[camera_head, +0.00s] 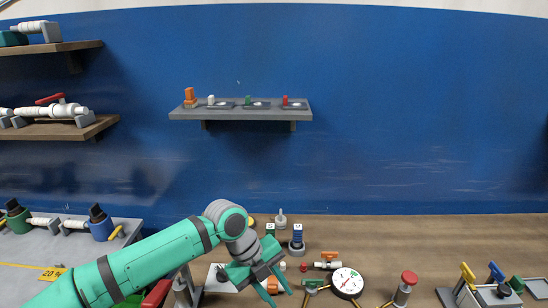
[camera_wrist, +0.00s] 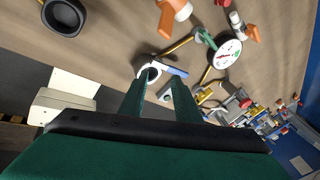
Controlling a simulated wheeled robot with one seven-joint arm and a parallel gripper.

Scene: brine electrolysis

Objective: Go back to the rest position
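My gripper (camera_head: 280,291) hangs at the end of my green arm, low over the brown workbench (camera_head: 440,240) in the head view. Its two green fingers point down and are apart. In the wrist view, my gripper (camera_wrist: 164,84) also shows its fingers spread, with nothing clearly held between them. A small white and blue item and a grey item appear beyond the fingertips; I cannot tell how far below they are. The bench top directly under my gripper is partly hidden by my arm in the head view.
A round gauge (camera_head: 347,282) stands right of my gripper, with a red-topped post (camera_head: 404,287) farther right. Small bottles (camera_head: 297,240) stand behind it. A grey shelf (camera_head: 240,113) with small items hangs on the blue wall. Bare bench lies toward the back right.

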